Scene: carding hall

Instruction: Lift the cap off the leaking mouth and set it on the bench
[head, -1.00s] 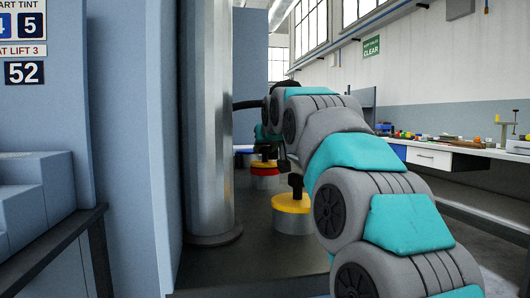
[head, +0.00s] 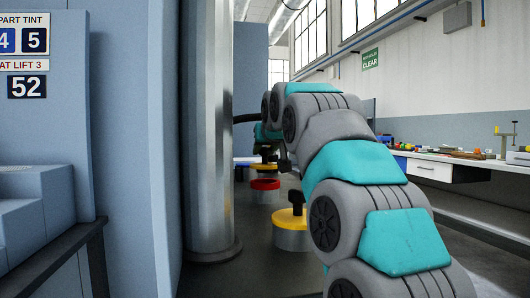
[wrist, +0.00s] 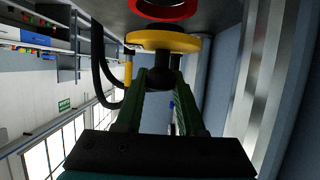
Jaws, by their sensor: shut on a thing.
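The yellow cap (wrist: 165,40) with a black knob is at the end of my gripper (wrist: 163,77) in the wrist view. The green fingers are shut on the knob. In the head view this cap (head: 264,167) hangs a little above a grey mouth with a red rim (head: 265,184). The two are apart, and the red rim (wrist: 165,10) also shows beyond the cap in the wrist view. My arm hides most of the gripper in the head view. The bench (head: 470,161) runs along the right wall, with many small items on it.
Another yellow cap with a black knob (head: 290,218) sits on a nearer mouth, beside my arm. A steel column (head: 208,150) stands just left of the mouths. A blue item (head: 243,161) lies behind. A black hose (wrist: 108,75) bends beside my gripper.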

